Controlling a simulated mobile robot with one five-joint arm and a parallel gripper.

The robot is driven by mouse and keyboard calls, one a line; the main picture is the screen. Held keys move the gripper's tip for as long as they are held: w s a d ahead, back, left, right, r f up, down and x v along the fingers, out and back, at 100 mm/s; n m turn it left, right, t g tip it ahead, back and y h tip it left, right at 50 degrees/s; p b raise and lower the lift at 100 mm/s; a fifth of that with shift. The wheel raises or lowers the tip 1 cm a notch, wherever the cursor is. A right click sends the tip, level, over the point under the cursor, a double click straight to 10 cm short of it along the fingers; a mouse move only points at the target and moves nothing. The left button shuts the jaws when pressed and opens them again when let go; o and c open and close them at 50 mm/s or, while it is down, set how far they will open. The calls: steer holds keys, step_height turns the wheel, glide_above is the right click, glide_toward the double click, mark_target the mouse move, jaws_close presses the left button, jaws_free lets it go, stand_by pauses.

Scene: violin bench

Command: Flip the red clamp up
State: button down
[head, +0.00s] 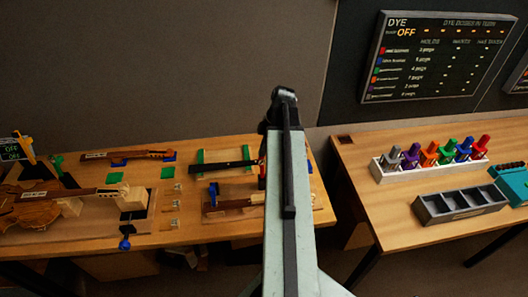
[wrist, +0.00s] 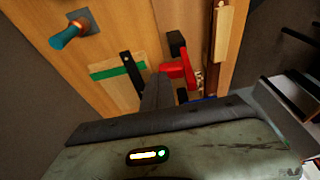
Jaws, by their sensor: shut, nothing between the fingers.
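The red clamp (wrist: 187,68) shows in the wrist view, right of centre, as a bent red piece beside a dark block (wrist: 177,44). My gripper (wrist: 157,82) is a dark shape at the centre of the wrist view, shut and empty, just left of the red clamp. I cannot tell whether it touches the clamp.
A black bar (wrist: 133,73) crosses a green strip (wrist: 108,72) left of my gripper. A teal-handled piece (wrist: 70,35) stands at upper left. Violin parts lie on the left bench (head: 95,245). A grey tray (head: 434,212) and coloured bottles stand on the right table (head: 375,170).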

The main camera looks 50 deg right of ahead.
steer(key=shift+w+d+f, duration=0.25)
steer(key=shift+w+f, duration=0.05)
steer(key=shift+w, duration=0.05)
